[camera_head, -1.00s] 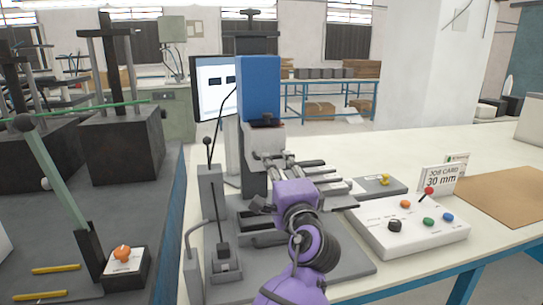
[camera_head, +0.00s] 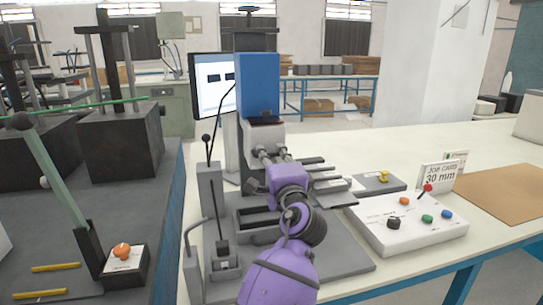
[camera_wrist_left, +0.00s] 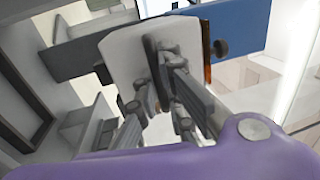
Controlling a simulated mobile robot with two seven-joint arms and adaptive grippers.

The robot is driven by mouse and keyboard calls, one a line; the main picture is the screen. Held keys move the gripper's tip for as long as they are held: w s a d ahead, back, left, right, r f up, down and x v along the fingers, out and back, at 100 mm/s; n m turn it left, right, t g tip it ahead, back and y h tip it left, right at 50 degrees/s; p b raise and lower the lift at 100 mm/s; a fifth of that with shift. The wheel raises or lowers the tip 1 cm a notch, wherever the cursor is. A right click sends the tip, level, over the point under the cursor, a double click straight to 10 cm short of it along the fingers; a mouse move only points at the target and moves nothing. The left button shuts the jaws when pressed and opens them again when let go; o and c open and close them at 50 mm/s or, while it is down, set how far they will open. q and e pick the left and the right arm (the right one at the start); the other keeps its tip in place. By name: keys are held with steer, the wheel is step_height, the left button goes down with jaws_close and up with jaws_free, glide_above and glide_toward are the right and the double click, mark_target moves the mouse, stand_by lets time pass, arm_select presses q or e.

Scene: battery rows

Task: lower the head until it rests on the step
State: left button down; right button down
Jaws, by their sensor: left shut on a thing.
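The blue head (camera_head: 258,82) sits on a dark upright column, with a pale grey block (camera_head: 265,133) under it. My left gripper (camera_head: 268,153), on a purple wrist, reaches to this pale block. Grey stepped bars (camera_head: 328,184), which may hold the step, lie to the right of the column, below the head. My wrist partly hides the space under the head, so I cannot tell contact with a step. My right gripper is out of view.
A white control box (camera_head: 408,225) with coloured knobs and a 30 mm job card (camera_head: 439,178) stand right of the machine. A lever post (camera_head: 207,200) stands close left of my arm. A monitor (camera_head: 210,88) is behind.

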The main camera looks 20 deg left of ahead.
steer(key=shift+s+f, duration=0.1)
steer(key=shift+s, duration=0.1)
